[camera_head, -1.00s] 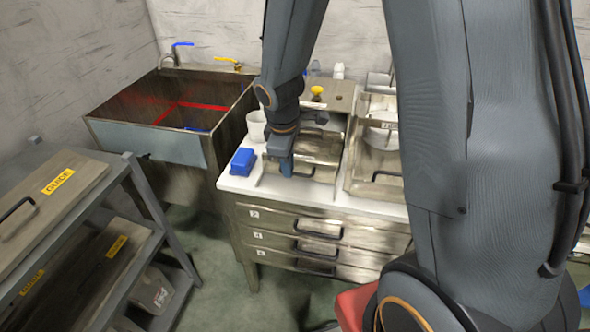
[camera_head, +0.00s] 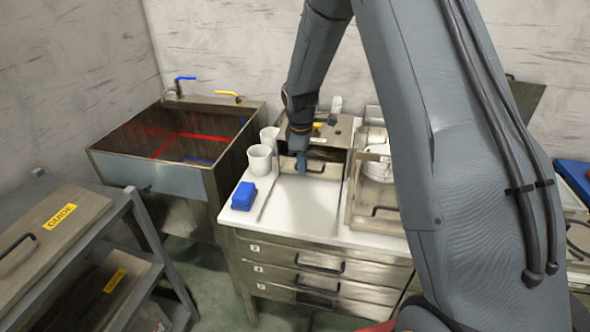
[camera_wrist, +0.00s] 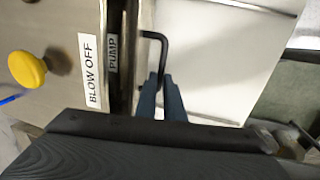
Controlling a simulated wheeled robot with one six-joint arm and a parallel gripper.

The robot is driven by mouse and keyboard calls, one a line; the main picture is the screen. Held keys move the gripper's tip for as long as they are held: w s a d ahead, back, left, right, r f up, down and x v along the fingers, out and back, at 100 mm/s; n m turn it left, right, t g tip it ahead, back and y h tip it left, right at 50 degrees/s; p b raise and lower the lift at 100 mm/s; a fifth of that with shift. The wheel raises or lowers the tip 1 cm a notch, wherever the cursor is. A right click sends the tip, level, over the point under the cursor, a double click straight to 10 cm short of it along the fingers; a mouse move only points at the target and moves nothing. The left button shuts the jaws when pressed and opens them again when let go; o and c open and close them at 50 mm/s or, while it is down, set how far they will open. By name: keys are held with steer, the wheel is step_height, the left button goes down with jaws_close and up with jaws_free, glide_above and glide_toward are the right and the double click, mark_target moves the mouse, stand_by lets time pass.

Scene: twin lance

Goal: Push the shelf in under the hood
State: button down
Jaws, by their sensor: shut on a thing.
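The hood (camera_head: 338,133) is a grey-brown metal box at the back of the white counter. In the wrist view the hood (camera_wrist: 62,22) carries a "BLOW OFF" label and a yellow knob. The shelf (camera_head: 328,168) is a wooden-brown board with a black handle (camera_head: 312,171). Only a narrow front part of it shows, at the hood's front; the rest is hidden. In the wrist view the handle (camera_wrist: 157,36) sticks out beside a "PUMP" label. My gripper (camera_head: 302,168) is shut on the handle; its blue fingers (camera_wrist: 167,84) meet the handle's near end.
The counter (camera_head: 300,213) is clear in front of the shelf. White cups (camera_head: 260,160) and a blue block (camera_head: 243,196) stand left of it. A second bay (camera_head: 378,214) with a handle lies to the right. A sink (camera_head: 150,170) and a rack (camera_head: 130,222) are at left.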

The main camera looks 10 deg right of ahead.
steer(key=shift+w+d+r, duration=0.1)
steer(key=shift+w+r, duration=0.1)
steer(key=shift+w, duration=0.15)
steer(key=c, duration=1.9)
jaws_free()
steer(key=shift+w+f, duration=0.1)
steer(key=shift+o, duration=0.2)
steer(key=shift+s+f, duration=0.1)
steer(key=shift+s, duration=0.1)
step_height(320, 180, up, 8)
steer(key=s+b, duration=0.1)
steer(key=shift+s+a+f+b, duration=0.15)
steer(key=shift+a+b, duration=0.2)
steer(key=shift+b, duration=0.05)
